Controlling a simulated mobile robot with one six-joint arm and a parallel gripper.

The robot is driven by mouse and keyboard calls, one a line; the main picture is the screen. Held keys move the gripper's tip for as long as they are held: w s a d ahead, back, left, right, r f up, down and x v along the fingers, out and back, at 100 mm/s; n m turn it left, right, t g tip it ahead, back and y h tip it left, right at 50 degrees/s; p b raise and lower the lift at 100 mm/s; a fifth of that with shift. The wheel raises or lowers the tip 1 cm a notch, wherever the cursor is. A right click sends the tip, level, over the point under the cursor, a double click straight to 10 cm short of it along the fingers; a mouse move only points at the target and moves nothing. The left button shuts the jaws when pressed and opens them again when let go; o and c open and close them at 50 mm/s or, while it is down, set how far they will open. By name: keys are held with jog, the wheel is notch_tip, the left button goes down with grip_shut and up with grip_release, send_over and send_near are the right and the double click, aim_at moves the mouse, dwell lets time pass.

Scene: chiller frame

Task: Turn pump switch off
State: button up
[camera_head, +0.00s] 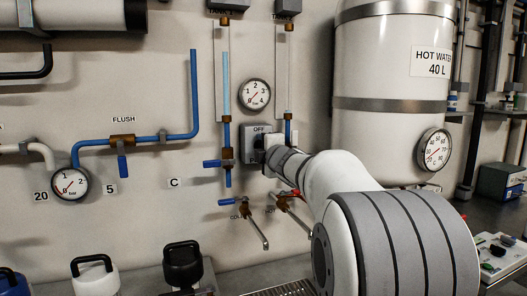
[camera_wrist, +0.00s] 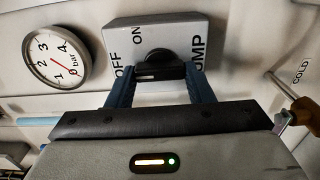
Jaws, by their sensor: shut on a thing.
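The pump switch is a grey box (camera_head: 252,131) on the back wall, marked OFF at its top in the head view. In the wrist view its box (camera_wrist: 180,32) carries ON at the top, OFF at the left and PUMP at the right. Its black knob (camera_wrist: 160,57) has a bar lying roughly level in that picture, with a pale mark left of centre, towards OFF. My gripper (camera_wrist: 160,76) is shut on the knob, one blue finger at each end of the bar. In the head view my wrist hides the knob and part of the box.
A round gauge (camera_head: 254,94) is above the switch. Blue pipes with a valve (camera_head: 217,163) run close on its left. Two taps (camera_head: 253,226) (camera_head: 291,209) stick out below. The white hot water tank (camera_head: 390,70) stands to the right.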

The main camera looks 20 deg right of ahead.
jog(key=o, duration=1)
jog(key=s, duration=0.7)
jog(key=shift+s, duration=0.35)
